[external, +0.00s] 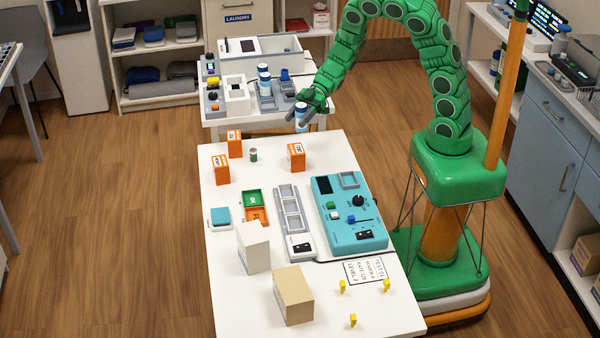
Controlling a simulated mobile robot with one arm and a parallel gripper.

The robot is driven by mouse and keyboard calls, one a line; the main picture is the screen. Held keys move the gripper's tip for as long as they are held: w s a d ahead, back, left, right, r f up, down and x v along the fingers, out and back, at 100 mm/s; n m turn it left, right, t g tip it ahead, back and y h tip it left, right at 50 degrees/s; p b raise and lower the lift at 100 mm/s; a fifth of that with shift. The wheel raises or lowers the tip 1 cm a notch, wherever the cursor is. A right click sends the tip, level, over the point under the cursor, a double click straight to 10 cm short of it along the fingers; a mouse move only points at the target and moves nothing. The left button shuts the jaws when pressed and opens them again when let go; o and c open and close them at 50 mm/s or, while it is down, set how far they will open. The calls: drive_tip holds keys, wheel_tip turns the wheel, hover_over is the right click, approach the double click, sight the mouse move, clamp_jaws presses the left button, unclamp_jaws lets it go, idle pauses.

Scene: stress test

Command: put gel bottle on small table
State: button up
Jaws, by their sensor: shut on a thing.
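My gripper (303,112) is at the upper middle of the external view, at the end of my green arm. It is shut on a small white and blue bottle (301,122), which looks like the gel bottle and is upright. The fingers partly cover the bottle. The small white table (222,134) stands behind the larger front table, and the bottle shows in front of its right end. I cannot tell whether the bottle touches a surface. Similar white and blue bottles (264,79) stand in a grey holder on the small table.
The larger white table (324,160) in front carries orange boxes (296,157), a small can (253,155), a teal control panel (372,232), a tan block (293,296) and yellow pieces (386,285). Its far right part looks clear.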

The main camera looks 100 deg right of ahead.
drive_tip(key=w+a+r+m+t+h, duration=0.1)
drive_tip(key=w+a+m+t+h, duration=0.2)
drive_tip(key=w, duration=1.1)
drive_tip(key=w+a+m+h, duration=0.5)
drive_tip(key=w+a+h, duration=0.1)
drive_tip(key=a, duration=0.3)
drive_tip(key=shift+w+f, duration=0.3)
drive_tip(key=shift+w, duration=0.15)
drive_tip(key=shift+a, duration=0.1)
drive_tip(key=w+a+r+n+g+y, duration=0.2)
drive_tip(key=w+a+r+n+y, duration=0.15)
drive_tip(key=n+y, duration=0.4)
drive_tip(key=s+f+n+g+y, duration=0.4)
drive_tip(key=s+n+g+y, duration=0.1)
drive_tip(key=s, duration=0.5)
drive_tip(key=shift+h, duration=0.25)
drive_tip(key=shift+w+d+f, duration=0.1)
drive_tip(key=shift+d+f, duration=0.05)
drive_tip(key=shift+f, duration=2.25)
drive_tip(key=shift+w+d+f, duration=0.1)
drive_tip(key=shift+f, duration=2.25)
